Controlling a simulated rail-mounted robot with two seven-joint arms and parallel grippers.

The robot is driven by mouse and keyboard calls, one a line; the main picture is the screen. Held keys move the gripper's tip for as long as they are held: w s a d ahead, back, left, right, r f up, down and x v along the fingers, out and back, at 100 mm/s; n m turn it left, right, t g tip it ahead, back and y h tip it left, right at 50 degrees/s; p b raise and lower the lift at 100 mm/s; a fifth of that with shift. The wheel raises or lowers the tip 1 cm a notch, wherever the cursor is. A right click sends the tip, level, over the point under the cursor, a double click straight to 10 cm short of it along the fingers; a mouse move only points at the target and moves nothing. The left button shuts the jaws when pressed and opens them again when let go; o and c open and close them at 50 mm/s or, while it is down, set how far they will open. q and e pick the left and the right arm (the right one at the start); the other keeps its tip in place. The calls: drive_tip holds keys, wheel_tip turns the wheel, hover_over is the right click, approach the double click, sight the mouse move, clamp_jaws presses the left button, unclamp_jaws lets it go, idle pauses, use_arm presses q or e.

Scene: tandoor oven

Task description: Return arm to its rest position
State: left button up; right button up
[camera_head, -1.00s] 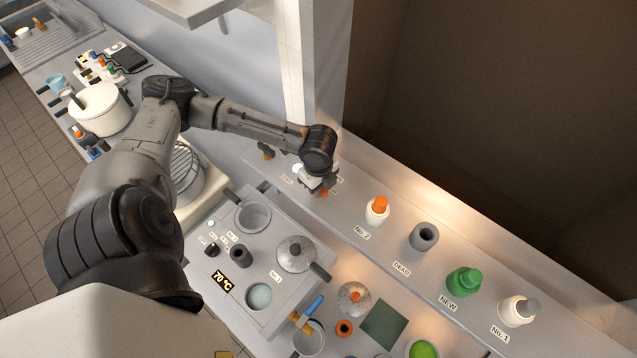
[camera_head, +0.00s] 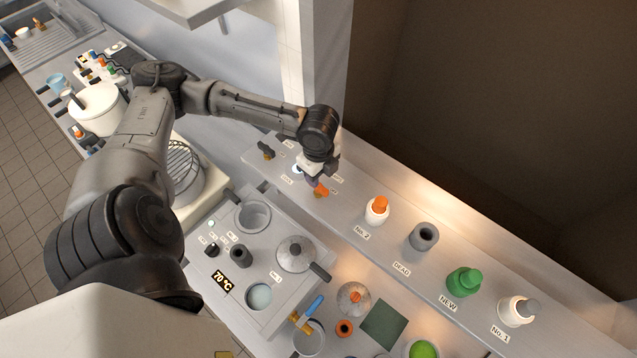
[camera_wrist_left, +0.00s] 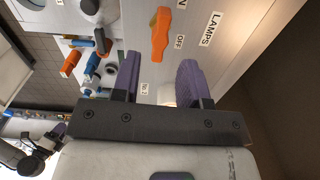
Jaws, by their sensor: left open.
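My left gripper (camera_head: 314,181) is over the far left part of the shelf, by an orange switch (camera_head: 321,190). In the left wrist view the purple fingers of the left gripper (camera_wrist_left: 160,80) stand wide apart with nothing between them. The orange switch (camera_wrist_left: 160,35) lies beyond the fingertips and apart from them, beside labels reading OFF and LAMPS. My left arm reaches out from the lower left of the head view, bent at the elbow. A grey and dark robot part with a purplish end, likely my right gripper (camera_wrist_left: 52,133), shows small at the lower left of the wrist view; its jaws are unclear.
On the shelf stand an orange-capped bottle (camera_head: 376,210), a grey cup (camera_head: 424,236), a green bottle (camera_head: 464,281) and a grey-capped bottle (camera_head: 517,311). Below is a hotplate unit (camera_head: 215,268) with pots. A white pot (camera_head: 100,110) stands left of my arm.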

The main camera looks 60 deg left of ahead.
use_arm(q)
drive_tip(key=shift+r, duration=0.65)
